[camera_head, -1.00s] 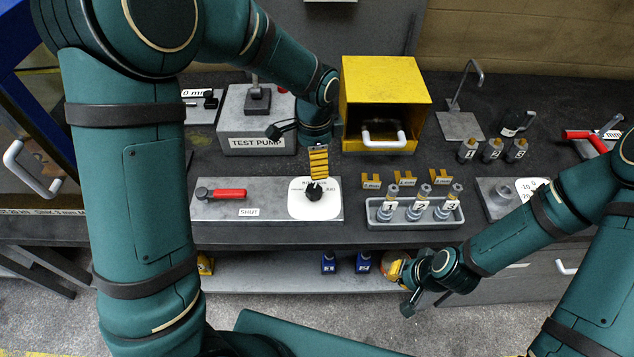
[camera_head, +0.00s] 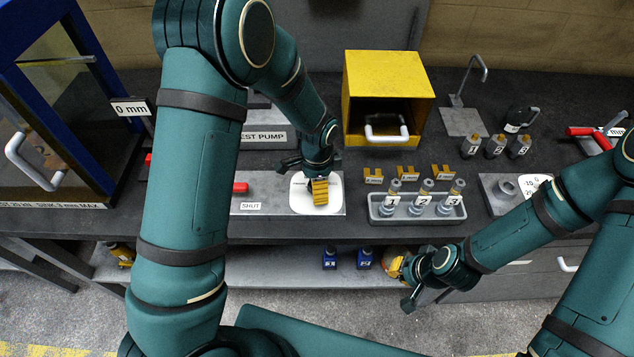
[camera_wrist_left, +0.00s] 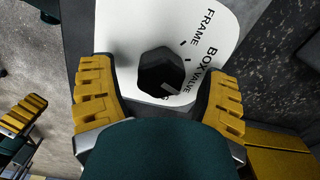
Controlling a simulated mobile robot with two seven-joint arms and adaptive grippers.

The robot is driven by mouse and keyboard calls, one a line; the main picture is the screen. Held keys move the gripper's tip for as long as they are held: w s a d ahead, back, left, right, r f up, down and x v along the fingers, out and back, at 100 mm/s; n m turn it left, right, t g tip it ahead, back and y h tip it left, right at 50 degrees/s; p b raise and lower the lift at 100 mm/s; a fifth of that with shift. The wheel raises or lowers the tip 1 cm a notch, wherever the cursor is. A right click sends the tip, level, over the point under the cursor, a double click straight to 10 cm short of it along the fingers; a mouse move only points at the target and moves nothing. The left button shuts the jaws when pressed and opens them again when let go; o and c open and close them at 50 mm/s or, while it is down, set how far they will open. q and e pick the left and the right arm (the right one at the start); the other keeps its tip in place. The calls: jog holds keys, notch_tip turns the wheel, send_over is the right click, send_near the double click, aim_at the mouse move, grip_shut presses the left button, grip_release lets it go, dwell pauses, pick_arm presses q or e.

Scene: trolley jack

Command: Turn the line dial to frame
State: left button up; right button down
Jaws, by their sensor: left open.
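The line dial is a black knob (camera_wrist_left: 160,75) on a white plate (camera_wrist_left: 125,30) marked FRAME, BOX and VALVE in the left wrist view. In the head view the plate (camera_head: 301,201) sits at the right end of a grey panel, and my left gripper hides the knob. My left gripper (camera_head: 320,196) points down over the plate. In the left wrist view its yellow-padded fingers (camera_wrist_left: 160,98) are open on either side of the knob, with visible gaps. My right gripper (camera_head: 410,300) hangs in front of the bench edge; its finger opening is unclear.
A red-handled lever (camera_head: 241,187) labelled SHUT is partly behind my left arm. A tray (camera_head: 380,219) of numbered fittings stands right of the plate. A yellow box (camera_head: 387,73) stands behind, near the test pump (camera_head: 264,136). A blue-framed cabinet (camera_head: 115,80) is at left.

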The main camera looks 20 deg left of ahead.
pick_arm(q)
jog(key=c, duration=1.2)
jog(key=shift+n, duration=0.3)
jog(key=n+b, duration=0.1)
jog(key=n, duration=0.2)
jog(key=n+b, duration=0.1)
jog(key=n, duration=0.7)
jog(key=shift+a+n, duration=0.1)
jog(key=shift+n, duration=0.2)
jog(key=shift+n+p, duration=0.3)
jog(key=shift+n, duration=1.5)
